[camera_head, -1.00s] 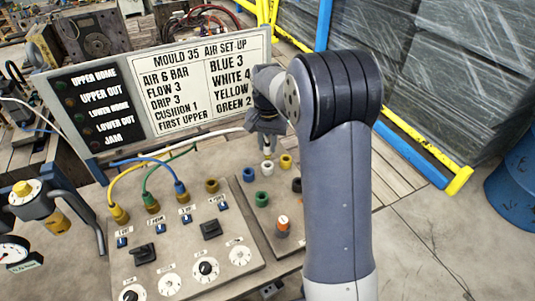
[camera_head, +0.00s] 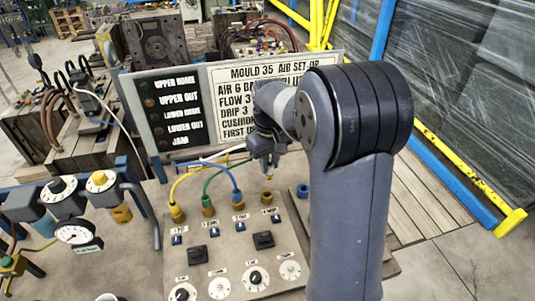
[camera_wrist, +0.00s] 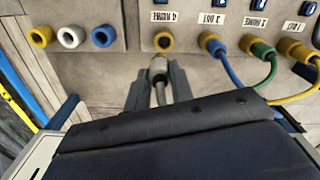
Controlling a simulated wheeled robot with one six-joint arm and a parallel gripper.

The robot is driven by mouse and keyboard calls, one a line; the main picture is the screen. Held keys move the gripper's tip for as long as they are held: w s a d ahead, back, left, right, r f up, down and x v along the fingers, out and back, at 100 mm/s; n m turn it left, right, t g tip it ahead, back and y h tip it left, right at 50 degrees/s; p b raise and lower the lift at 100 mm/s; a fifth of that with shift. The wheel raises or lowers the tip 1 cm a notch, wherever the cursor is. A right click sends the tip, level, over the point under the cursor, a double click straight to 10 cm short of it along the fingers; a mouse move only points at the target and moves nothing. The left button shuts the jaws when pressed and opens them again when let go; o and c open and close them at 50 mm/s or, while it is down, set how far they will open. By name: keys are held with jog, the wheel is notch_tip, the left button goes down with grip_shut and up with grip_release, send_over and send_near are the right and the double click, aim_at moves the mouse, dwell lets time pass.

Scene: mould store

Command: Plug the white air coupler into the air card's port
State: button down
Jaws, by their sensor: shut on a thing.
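The white coupler (camera_wrist: 158,67) is between the two fingers of my gripper (camera_wrist: 158,88) in the wrist view, its tip toward the air card. My gripper is shut on it. In the head view my gripper (camera_head: 264,160) is above the right end of the air card's (camera_head: 218,262) port row, and the coupler is mostly hidden. Blue, green and yellow hoses sit in the other three ports.
Yellow, white and blue rings (camera_wrist: 72,38) are on the neighbouring block in the wrist view. The set-up board (camera_head: 235,100) stands behind my gripper. Gauges and regulators (camera_head: 75,234) are at the left. My arm hides much of the right side.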

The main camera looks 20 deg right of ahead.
jog(key=shift+a+f+n, duration=0.15)
jog(key=shift+a+n, duration=0.15)
jog(key=shift+a, duration=0.1)
notch_tip(320, 180, down, 5)
jog(key=b, duration=0.4)
jog(key=shift+r, duration=0.2)
jog(key=shift+f+b, duration=0.3)
jog(key=shift+f, duration=0.2)
jog(key=shift+s+f+b, duration=0.1)
jog(key=shift+f+b, duration=0.2)
jog(key=shift+f, duration=0.95)
dwell(1.8)
jog(key=c, duration=0.7)
grip_release()
jog(key=shift+c, duration=0.2)
jog(key=shift+r, duration=0.1)
jog(key=shift+r+p, duration=3.1)
jog(key=shift+r, duration=0.65)
